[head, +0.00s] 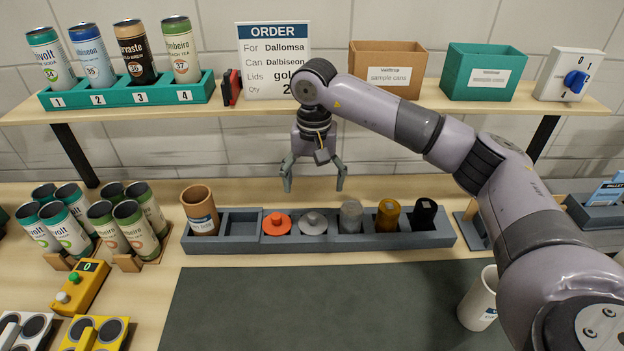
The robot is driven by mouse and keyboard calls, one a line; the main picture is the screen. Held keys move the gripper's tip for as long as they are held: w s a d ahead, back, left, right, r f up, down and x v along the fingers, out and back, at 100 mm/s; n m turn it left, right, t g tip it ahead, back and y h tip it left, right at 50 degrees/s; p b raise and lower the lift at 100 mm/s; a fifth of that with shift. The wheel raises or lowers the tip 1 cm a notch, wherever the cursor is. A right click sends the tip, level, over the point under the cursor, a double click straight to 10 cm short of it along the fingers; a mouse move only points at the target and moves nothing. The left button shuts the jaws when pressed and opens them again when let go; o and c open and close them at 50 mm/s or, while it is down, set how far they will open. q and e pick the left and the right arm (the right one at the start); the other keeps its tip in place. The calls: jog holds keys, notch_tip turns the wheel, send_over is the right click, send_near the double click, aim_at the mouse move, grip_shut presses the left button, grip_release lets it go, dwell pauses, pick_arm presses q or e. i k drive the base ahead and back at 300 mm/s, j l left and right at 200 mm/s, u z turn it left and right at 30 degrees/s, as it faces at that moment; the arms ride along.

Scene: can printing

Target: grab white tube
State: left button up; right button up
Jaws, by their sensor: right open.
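A white tube (480,300) with a small printed label is at the right edge of the dark mat, beside my right forearm. It looks tilted, and its right side is close to or partly behind my arm. My right gripper (314,182) is open and empty, pointing down above the blue-grey rack, well to the left of the tube and farther back. My left gripper is not in view.
A blue-grey rack (340,242) holds a brown cup (200,210), an orange piece (277,224), a grey piece and several dark or metallic ones. Open cans (65,228) stand at left. A shelf (230,107) with cans, an order sign and boxes spans the back. The dark mat (320,310) is mostly clear.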

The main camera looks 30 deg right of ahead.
aim_at(477, 309)
jog(key=k+j, duration=0.5)
jog(key=k, duration=0.15)
jog(key=k+j, duration=0.5)
jog(key=k, duration=0.2)
